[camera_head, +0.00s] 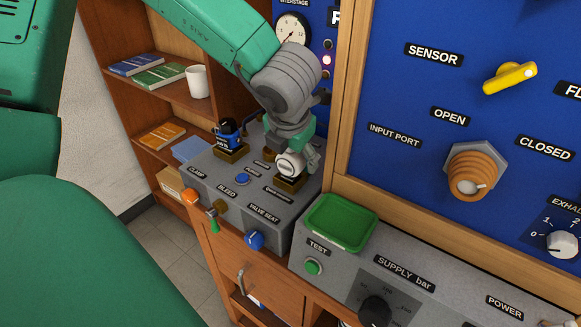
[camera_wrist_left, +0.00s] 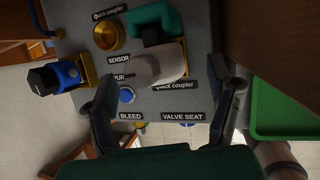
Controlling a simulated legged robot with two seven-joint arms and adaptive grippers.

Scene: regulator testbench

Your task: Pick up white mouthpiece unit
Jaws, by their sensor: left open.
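The white mouthpiece unit (camera_head: 290,165) stands on a brass quick coupler on top of the grey testbench block. It shows as a pale rounded body (camera_wrist_left: 158,68) in the left wrist view, with its lower part near the coupler. My left gripper (camera_head: 300,152) is right over it, partly hiding it in the head view. In the left wrist view its open fingers (camera_wrist_left: 163,75) lie on either side of the pale body, with space between; I cannot tell whether they touch it. My right gripper is not in view.
A blue and black unit (camera_head: 228,135) stands on another coupler to the left. An empty brass coupler (camera_wrist_left: 108,36) is nearby. A green tray (camera_head: 340,222) lies to the right, beside the wooden panel frame. Knobs and a blue button (camera_head: 242,179) are on the block.

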